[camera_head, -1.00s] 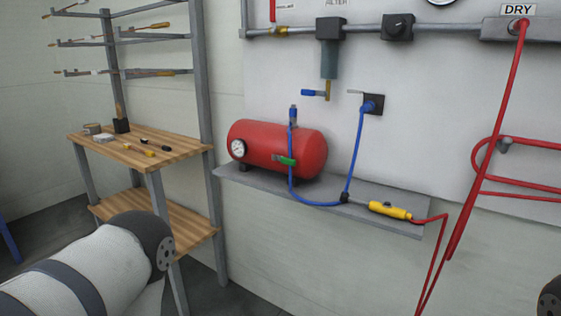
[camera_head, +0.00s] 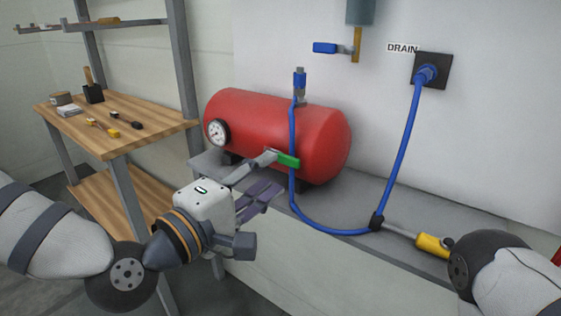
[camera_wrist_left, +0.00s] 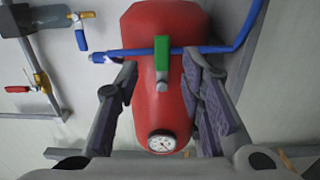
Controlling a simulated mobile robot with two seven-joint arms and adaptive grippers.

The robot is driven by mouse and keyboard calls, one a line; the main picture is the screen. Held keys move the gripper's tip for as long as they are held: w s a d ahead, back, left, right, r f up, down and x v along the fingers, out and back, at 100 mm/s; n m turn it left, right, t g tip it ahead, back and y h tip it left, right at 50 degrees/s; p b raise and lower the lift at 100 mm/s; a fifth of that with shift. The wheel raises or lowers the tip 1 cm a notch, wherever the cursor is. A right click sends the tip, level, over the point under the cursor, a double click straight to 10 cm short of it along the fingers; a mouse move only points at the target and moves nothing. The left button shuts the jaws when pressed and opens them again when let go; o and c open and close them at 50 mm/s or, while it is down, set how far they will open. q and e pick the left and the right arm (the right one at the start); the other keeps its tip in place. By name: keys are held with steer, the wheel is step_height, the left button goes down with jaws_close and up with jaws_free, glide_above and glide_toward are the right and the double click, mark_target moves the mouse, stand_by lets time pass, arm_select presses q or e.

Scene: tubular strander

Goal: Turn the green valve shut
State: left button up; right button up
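The green valve handle (camera_head: 287,160) is at the front of the red tank (camera_head: 260,125), beside the blue hose (camera_head: 292,140). In the left wrist view the green handle (camera_wrist_left: 162,52) stands between the two fingers and crosses the hose (camera_wrist_left: 140,50). My left gripper (camera_head: 272,176) is open around the handle, with a finger on either side; I cannot tell whether either touches it. The same gripper (camera_wrist_left: 162,78) shows in its wrist view with a wide gap. My right gripper is out of view; only part of my right arm shows at the lower right.
The tank sits on a grey shelf (camera_head: 350,195). A yellow tool handle (camera_head: 432,244) lies at the shelf's right. A blue-handled drain valve (camera_head: 327,48) hangs above. A wooden workbench (camera_head: 135,125) with small tools stands at the left, close to my left arm.

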mark_target(287, 161)
arm_select(q)
steer(key=x, duration=0.5)
steer(key=shift+w+d+f, duration=0.1)
steer(key=shift+w+d, duration=0.05)
steer(key=shift+w, duration=0.15)
jaws_close()
